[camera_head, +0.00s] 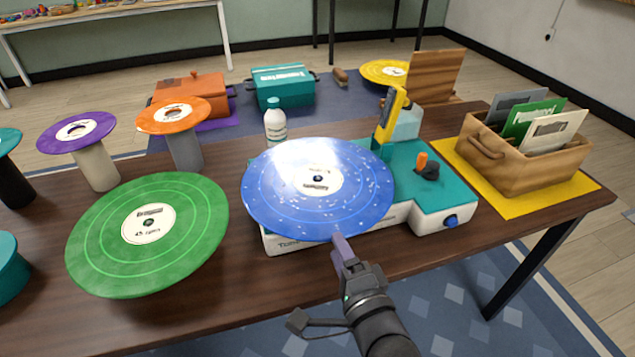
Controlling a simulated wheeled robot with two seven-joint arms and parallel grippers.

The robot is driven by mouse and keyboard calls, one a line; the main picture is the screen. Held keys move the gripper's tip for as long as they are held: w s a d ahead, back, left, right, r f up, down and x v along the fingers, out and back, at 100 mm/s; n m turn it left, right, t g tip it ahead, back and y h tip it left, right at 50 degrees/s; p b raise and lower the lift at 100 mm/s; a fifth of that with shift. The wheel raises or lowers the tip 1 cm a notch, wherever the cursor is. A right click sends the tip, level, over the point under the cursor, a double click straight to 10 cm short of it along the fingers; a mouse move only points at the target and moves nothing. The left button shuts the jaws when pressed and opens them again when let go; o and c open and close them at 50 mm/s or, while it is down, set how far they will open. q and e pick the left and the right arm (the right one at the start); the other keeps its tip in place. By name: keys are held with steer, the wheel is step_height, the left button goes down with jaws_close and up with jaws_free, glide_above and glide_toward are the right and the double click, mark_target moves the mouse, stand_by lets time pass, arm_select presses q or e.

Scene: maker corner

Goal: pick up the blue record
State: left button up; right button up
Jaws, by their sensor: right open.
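The blue record (283,205), speckled with white and bearing a white centre label, lies over the teal and white record player (440,205) in the middle of the table. It covers much of the player's left part, so what it rests on is hidden. My right gripper (339,240) is at the record's front rim, coming in from below right. Its jaws are open, and a purple-grey finger overlaps the rim in the picture. I cannot tell whether it touches the record. My left gripper is not in view.
A green record (190,240) is to the left on the dark wood table (255,310). Purple (58,143) and orange (158,127) records top stands behind it. A white bottle (275,124) stands behind the blue record. A wooden crate (545,172) of sleeves is at right.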

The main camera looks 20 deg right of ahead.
mark_target(327, 224)
steer(key=w, duration=0.2)
steer(key=w+b, duration=0.1)
steer(key=w, duration=0.1)
steer(key=w+b, duration=0.1)
steer(key=w, duration=0.1)
steer(key=shift+a+f, duration=0.15)
steer(key=shift+f, duration=0.2)
steer(key=shift+w+r, duration=0.1)
steer(key=shift+w, duration=0.15)
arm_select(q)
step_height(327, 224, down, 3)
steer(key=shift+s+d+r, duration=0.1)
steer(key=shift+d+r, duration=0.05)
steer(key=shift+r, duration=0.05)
arm_select(e)
steer(key=c, duration=0.7)
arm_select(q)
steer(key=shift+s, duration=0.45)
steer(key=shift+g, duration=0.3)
